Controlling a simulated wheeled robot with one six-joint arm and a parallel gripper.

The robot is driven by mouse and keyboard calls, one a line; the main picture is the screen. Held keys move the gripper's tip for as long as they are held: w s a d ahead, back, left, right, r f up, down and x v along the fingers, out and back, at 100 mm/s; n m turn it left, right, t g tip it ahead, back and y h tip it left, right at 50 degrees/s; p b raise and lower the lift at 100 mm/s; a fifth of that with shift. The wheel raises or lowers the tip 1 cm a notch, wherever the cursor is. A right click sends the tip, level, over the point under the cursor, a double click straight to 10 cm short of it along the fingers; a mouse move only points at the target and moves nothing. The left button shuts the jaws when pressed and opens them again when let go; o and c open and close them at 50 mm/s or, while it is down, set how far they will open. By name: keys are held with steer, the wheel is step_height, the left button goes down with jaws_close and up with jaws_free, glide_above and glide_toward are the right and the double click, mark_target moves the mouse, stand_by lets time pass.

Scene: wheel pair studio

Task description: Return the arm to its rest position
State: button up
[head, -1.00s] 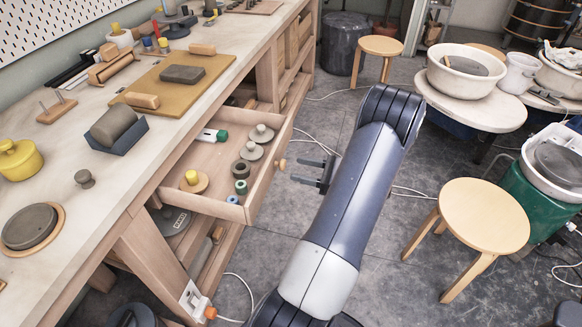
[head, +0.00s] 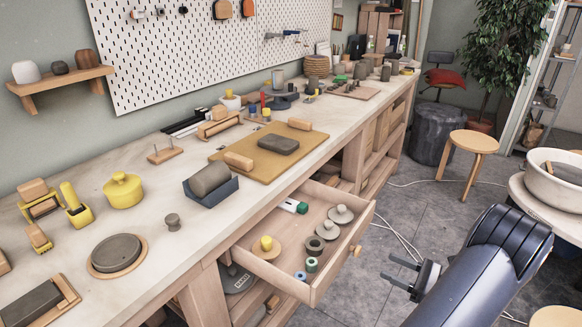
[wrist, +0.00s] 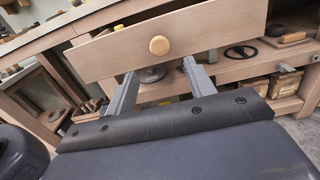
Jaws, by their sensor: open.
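My gripper (head: 398,275) is open and empty in the head view, held over the grey floor to the right of the open drawer. It does not touch the drawer knob (head: 357,250). In the wrist view my gripper's two fingers (wrist: 158,84) are spread apart, pointing at the drawer front (wrist: 215,40) and its round knob (wrist: 159,45), with a gap between. The drawer (head: 335,272) stands pulled out from the workbench and holds a green-and-white item (head: 294,206), grey discs with knobs, a yellow-knobbed disc (head: 266,247) and small rings.
The long workbench (head: 150,262) runs along the left with clay, wooden boards and a yellow pot (head: 123,190). A stool (head: 472,143) and a dark drum (head: 432,133) stand behind. A basin (head: 556,180) is at the right. White cables lie on the floor.

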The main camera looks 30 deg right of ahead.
steer(key=x, duration=0.9)
steer(key=shift+w, duration=0.35)
steer(key=shift+a, duration=0.2)
